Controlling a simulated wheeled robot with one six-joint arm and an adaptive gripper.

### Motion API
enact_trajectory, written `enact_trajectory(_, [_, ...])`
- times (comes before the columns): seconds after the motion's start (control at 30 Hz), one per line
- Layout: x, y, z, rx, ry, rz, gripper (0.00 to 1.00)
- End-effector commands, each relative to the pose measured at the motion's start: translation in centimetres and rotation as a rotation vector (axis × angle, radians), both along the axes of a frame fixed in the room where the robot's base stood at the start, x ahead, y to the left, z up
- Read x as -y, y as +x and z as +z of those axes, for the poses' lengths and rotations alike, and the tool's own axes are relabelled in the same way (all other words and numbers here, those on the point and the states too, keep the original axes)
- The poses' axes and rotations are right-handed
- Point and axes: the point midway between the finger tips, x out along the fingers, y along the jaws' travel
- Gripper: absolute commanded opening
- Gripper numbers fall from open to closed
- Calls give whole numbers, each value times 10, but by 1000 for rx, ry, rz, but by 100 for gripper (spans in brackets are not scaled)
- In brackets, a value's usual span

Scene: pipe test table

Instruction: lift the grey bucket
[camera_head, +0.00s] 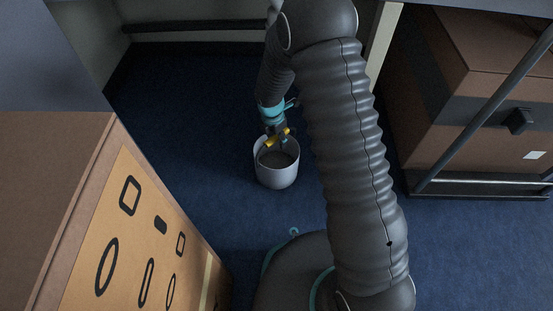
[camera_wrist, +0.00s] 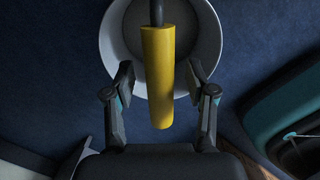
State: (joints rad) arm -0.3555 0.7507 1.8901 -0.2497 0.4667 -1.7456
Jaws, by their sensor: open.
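The grey bucket (camera_head: 277,171) stands upright on the blue floor in the middle of the head view, with its open top facing up. Its pale rim also shows in the wrist view (camera_wrist: 112,45). A yellow handle grip (camera_wrist: 157,75) on a dark bail runs over the bucket's mouth in the wrist view. My gripper (camera_head: 278,139) is above the bucket. In the wrist view my gripper (camera_wrist: 160,80) has its two fingers apart, one on each side of the yellow grip, with gaps on both sides. The bucket's bottom is hidden in the wrist view.
A brown cabinet with an orange panel of cut-out shapes (camera_head: 150,235) stands at left. A brown case (camera_head: 480,90) sits behind a dark rail at right. Blue floor (camera_head: 185,120) is clear left of the bucket. A dark bar (camera_head: 195,26) runs along the back wall.

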Motion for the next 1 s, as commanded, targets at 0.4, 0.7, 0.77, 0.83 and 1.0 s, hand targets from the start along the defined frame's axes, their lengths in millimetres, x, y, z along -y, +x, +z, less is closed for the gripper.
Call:
enact_trajectory(0.4, [0,0,0,0,0,0,18])
enact_trajectory(0.7, [0,1,1,2,1,0,0])
enact_trajectory(0.77, [0,1,1,2,1,0,0])
enact_trajectory(0.83, [0,1,1,2,1,-1,0])
enact_trajectory(1.0, [0,1,10,3,1,-1,0])
